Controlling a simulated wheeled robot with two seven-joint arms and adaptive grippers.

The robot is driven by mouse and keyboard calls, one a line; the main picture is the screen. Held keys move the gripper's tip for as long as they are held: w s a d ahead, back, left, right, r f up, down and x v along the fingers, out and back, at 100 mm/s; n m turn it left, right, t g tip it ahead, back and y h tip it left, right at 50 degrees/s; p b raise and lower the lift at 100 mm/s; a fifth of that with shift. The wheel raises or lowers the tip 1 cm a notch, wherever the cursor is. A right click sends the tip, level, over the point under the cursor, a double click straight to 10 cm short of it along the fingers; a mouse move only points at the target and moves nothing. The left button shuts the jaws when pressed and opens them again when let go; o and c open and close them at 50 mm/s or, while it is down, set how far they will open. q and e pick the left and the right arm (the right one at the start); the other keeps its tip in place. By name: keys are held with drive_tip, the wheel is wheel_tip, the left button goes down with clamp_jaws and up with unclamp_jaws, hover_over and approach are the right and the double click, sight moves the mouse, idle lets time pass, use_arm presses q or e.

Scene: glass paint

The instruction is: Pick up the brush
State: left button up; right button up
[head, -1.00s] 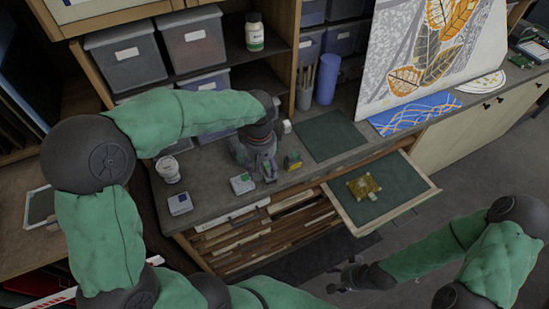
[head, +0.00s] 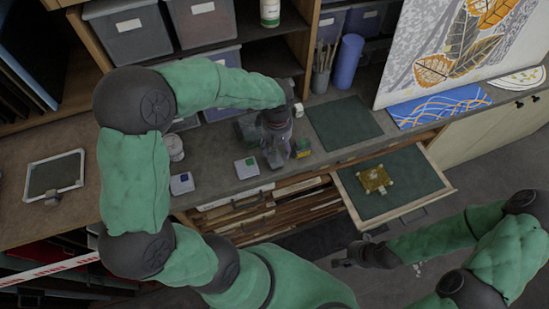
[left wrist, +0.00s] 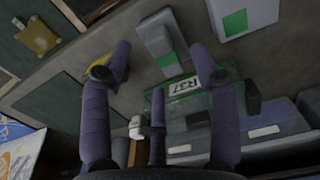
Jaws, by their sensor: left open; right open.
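Several brushes (head: 327,52) stand upright in a grey cup (head: 321,80) at the back of the bench; I cannot tell whether the task's brush is among them. My left gripper (head: 279,158) is over the bench, apart from that cup. In the left wrist view its fingers (left wrist: 165,75) are spread, with a clear container labelled R37 (left wrist: 190,98) and a grey block with a green patch (left wrist: 160,45) visible between and beyond them. No brush shows clearly between the fingers. My right gripper (head: 345,258) is open and empty, low in front of the drawers.
A yellow-green item (head: 302,147) sits just right of my left gripper. Small boxes (head: 246,168) and a white cup (head: 175,147) are left of it. A dark mat (head: 343,122) and blue cylinder (head: 348,62) are to the right. An open drawer (head: 447,192) juts out, holding an amber piece (head: 374,180).

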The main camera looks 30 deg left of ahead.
sight(279, 165)
use_arm(q)
wheel_tip(279, 165, down, 3)
drive_tip(key=shift+a+f, duration=0.1)
clamp_jaws()
idle(0.5)
